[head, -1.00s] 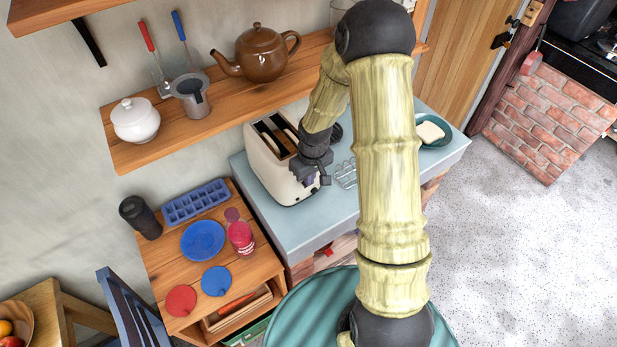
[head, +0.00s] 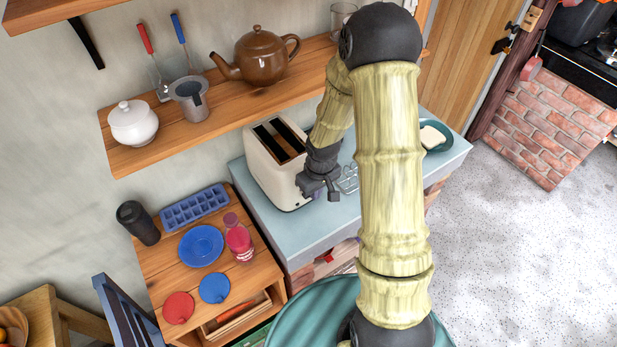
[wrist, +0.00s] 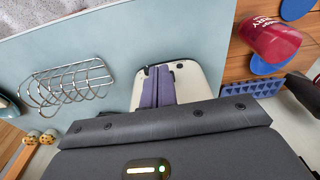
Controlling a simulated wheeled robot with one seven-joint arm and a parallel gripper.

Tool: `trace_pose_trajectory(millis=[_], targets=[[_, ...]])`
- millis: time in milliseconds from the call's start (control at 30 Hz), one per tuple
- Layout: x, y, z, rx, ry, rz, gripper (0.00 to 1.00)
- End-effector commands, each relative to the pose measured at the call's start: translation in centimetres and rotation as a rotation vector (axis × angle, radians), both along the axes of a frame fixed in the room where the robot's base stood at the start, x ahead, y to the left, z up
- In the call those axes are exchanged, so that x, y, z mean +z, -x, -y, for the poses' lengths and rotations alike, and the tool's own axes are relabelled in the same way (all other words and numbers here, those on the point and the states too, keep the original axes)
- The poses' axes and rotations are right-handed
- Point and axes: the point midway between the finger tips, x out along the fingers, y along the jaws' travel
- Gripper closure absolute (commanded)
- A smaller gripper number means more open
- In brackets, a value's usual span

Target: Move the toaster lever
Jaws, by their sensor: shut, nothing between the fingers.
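The cream toaster (head: 262,172) stands upright on the blue-grey counter, its two long slots facing up. In the wrist view, part of its cream end face (wrist: 187,88) shows beyond my fingers. My gripper (head: 319,192) is at the toaster's right-hand end, low over the counter. Its purple-grey fingers (wrist: 157,88) are together, with nothing between them, and point at that end face. I cannot tell whether they touch it. The lever cannot be made out; my fingers and gripper body cover much of that end.
A wire rack (wrist: 68,85) stands on the counter (head: 305,235) near my gripper. A green dish (head: 438,138) with a pale block is further right. A wooden shelf (head: 225,112) with a brown teapot (head: 262,58) is behind. A wooden cabinet (head: 172,262) with a red bottle (head: 238,240) is to the left.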

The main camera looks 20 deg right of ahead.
Motion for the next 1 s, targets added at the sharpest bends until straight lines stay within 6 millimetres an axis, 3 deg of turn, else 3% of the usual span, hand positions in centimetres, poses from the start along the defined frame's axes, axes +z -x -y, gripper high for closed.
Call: trace_pose_trajectory(millis=[167, 367, 1000], targets=[[0.7, 0.0, 0.1, -0.001, 0.0, 0.002, 1.0], [3.1, 0.2, 0.2, -0.002, 0.0, 0.004, 1.0], [14.7, 1.3, 0.5, -0.002, 0.001, 0.006, 1.0]])
